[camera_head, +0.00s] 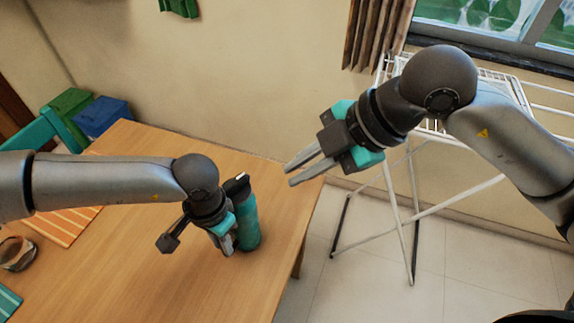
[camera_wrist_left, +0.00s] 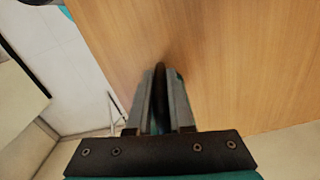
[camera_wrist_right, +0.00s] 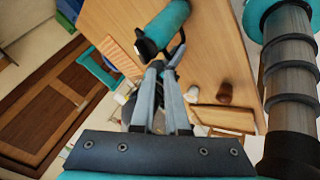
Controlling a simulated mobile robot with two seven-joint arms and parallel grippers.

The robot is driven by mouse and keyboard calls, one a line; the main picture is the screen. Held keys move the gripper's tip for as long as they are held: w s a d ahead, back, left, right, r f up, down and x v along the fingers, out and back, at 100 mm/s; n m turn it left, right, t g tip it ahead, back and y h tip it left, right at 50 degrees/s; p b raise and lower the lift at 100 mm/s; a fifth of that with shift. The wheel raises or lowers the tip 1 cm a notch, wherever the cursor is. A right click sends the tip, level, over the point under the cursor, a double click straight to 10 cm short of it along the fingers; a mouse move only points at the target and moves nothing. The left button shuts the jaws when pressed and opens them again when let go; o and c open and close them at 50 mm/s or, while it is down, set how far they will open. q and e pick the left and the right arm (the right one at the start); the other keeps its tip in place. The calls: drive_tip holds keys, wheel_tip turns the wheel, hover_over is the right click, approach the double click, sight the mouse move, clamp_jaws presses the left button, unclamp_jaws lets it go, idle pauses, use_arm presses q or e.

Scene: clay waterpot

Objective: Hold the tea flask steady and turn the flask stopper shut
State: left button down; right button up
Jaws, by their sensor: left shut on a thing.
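The teal tea flask (camera_head: 247,225) stands upright near the table's right edge. Its dark flask stopper (camera_head: 237,184) with a pale mark is on top. My left gripper (camera_head: 228,243) is shut on the flask at its side. In the left wrist view a dark strip, seemingly the flask's handle, lies between the fingers (camera_wrist_left: 160,75); most of the flask is hidden there. My right gripper (camera_head: 290,173) is open and empty, up and to the right of the stopper, apart from it. The right wrist view also shows the flask (camera_wrist_right: 168,25) and the stopper (camera_wrist_right: 146,46).
A white drying rack (camera_head: 400,185) stands right of the table, below my right arm. An orange striped mat (camera_head: 60,228), a bowl-like ring (camera_head: 17,254) and a teal cloth (camera_head: 8,301) lie at the left. The wooden table (camera_head: 170,285) is clear in front of the flask.

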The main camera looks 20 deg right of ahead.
drive_tip(key=shift+o, duration=1.4)
drive_tip(key=shift+w, duration=0.1)
drive_tip(key=shift+o, duration=1.4)
drive_tip(key=shift+w+a+n, duration=0.1)
drive_tip(key=shift+w+n, duration=0.3)
drive_tip(key=shift+n, duration=0.7)
drive_tip(key=m+g+h, duration=0.2)
drive_tip(key=m+g, duration=0.4)
drive_tip(key=m, duration=2.9)
approach(233, 182)
drive_tip(key=shift+h, duration=0.3)
drive_tip(key=x, duration=0.8)
drive_tip(key=shift+a+f, duration=0.3)
drive_tip(key=shift+a, duration=0.05)
drive_tip(key=shift+c, duration=0.3)
